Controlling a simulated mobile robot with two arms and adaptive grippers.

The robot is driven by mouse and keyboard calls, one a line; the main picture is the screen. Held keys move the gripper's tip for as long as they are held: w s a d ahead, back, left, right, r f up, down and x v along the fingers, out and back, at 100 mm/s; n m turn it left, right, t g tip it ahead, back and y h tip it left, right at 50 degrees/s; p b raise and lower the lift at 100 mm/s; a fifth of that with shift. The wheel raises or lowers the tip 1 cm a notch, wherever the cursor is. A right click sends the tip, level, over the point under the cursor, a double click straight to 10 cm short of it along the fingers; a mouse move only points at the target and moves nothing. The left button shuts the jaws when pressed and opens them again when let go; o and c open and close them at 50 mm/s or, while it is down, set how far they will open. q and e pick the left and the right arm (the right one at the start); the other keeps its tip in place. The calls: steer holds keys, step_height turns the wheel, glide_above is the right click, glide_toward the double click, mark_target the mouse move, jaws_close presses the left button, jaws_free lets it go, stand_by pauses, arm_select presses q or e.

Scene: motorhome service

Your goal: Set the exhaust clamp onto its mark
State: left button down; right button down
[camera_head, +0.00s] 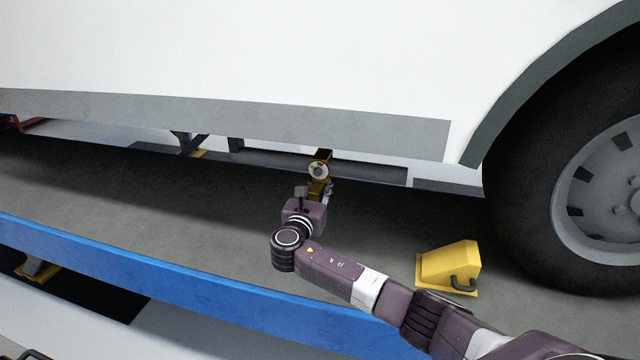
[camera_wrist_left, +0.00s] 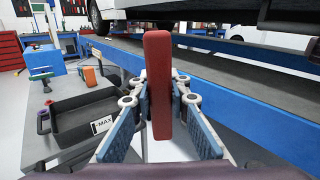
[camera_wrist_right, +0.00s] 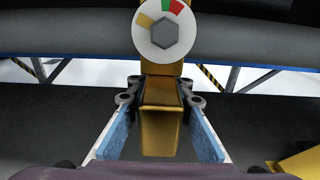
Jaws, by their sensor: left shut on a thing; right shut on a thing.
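The exhaust clamp shows in the head view under the motorhome's side, with a round white dial (camera_head: 318,170) and a gold handle (camera_head: 323,156). In the right wrist view the white dial (camera_wrist_right: 163,30) has a grey hex bolt at its centre and yellow, green and red segments on its upper rim. The gold handle (camera_wrist_right: 160,125) reaches down from it towards me. My right gripper (camera_wrist_right: 160,98) is shut on this handle, with a finger on each side. My left gripper (camera_wrist_left: 158,100) is shut on an upright red bar (camera_wrist_left: 157,75); it is outside the head view.
A blue lift runway (camera_head: 180,278) crosses in front. A yellow wheel chock (camera_head: 450,265) sits by the wheel (camera_head: 600,205), right of my right arm. The grey pipe (camera_wrist_right: 270,42) runs behind the dial. In the left wrist view a black tray (camera_wrist_left: 85,115) lies on a bench.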

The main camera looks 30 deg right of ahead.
steer(key=c, duration=2.2)
jaws_free()
steer(key=shift+s+a+f, duration=0.1)
steer(key=shift+f, duration=0.1)
arm_select(q)
steer(key=shift+a, duration=0.2)
arm_select(e)
steer(key=o, duration=0.5)
steer(key=shift+a+r, duration=0.15)
steer(key=shift+r, duration=0.05)
arm_select(q)
steer(key=shift+d, duration=0.1)
arm_select(e)
steer(key=shift+s, duration=0.1)
steer(key=v, duration=1.2)
